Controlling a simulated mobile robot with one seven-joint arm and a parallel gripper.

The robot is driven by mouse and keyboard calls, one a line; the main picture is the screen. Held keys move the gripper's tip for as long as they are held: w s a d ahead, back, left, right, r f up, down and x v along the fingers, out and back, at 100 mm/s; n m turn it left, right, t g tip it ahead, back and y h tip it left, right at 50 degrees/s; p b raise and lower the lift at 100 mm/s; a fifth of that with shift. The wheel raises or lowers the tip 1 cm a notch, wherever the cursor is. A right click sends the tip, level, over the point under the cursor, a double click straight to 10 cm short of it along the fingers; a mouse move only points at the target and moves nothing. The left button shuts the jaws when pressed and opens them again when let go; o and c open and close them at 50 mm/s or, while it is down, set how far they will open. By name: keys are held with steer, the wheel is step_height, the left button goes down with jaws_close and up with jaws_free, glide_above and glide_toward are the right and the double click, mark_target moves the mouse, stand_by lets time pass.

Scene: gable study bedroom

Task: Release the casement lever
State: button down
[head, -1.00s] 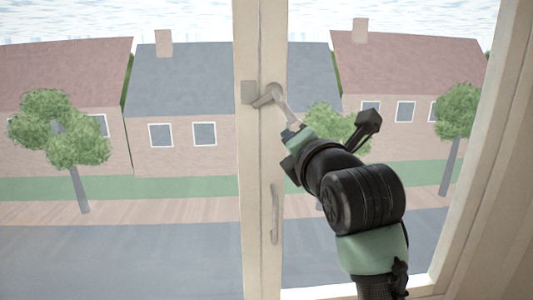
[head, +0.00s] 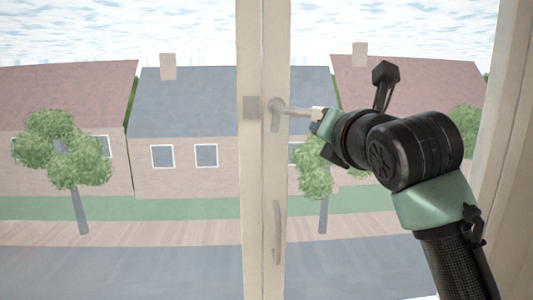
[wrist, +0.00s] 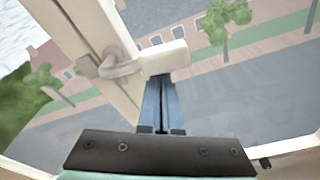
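The casement lever (head: 275,113) sits on the right upright of the pale window frame. Its arm points right to a pale grip (head: 316,113), and its short nose hangs down, clear of the square keeper plate (head: 250,106) on the left upright. In the wrist view the lever's grip (wrist: 165,58) lies across the ends of my blue fingers. My gripper (wrist: 160,88) has its fingers together, up against the grip from below in that view. The fingertips are hidden behind the grip, and the fingers are hidden in the head view.
A slim vertical pull handle (head: 277,235) is fixed lower on the right upright. The window's right frame (head: 505,150) stands beyond my arm. Houses, trees and a street show through the glass.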

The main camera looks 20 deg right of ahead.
steer(key=shift+s+d+r, duration=0.1)
steer(key=shift+d+r, duration=0.15)
steer(key=shift+r, duration=0.35)
stand_by(0.3)
